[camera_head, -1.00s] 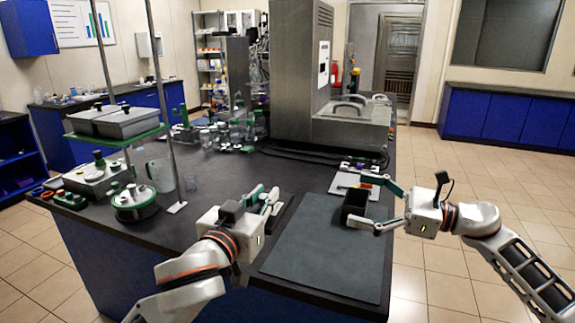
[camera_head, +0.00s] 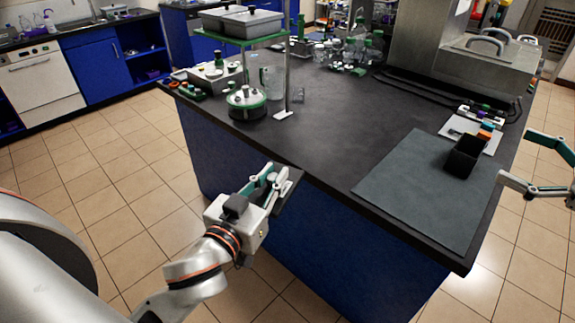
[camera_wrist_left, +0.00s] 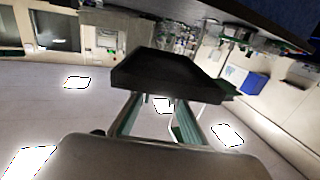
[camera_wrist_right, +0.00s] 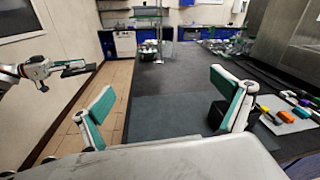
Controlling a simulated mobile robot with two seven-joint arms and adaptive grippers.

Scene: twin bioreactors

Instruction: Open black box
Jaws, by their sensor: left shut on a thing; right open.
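The black box (camera_head: 464,156) stands on the grey mat (camera_head: 420,195) with its top open. It is partly hidden behind a finger in the right wrist view (camera_wrist_right: 216,118). My left gripper (camera_head: 283,174) is shut on a flat black lid (camera_head: 289,190), held beyond the table's front edge, well away from the box. The lid fills the middle of the left wrist view (camera_wrist_left: 165,75). My right gripper (camera_head: 515,158) is open and empty, to the right of the box and apart from it.
A white tray (camera_head: 490,143) with small coloured items lies behind the box. A rack stand (camera_head: 287,75) and a green-topped vessel (camera_head: 246,100) stand at the table's left. A large metal machine (camera_head: 430,45) stands behind. The middle of the black tabletop (camera_head: 350,125) is clear.

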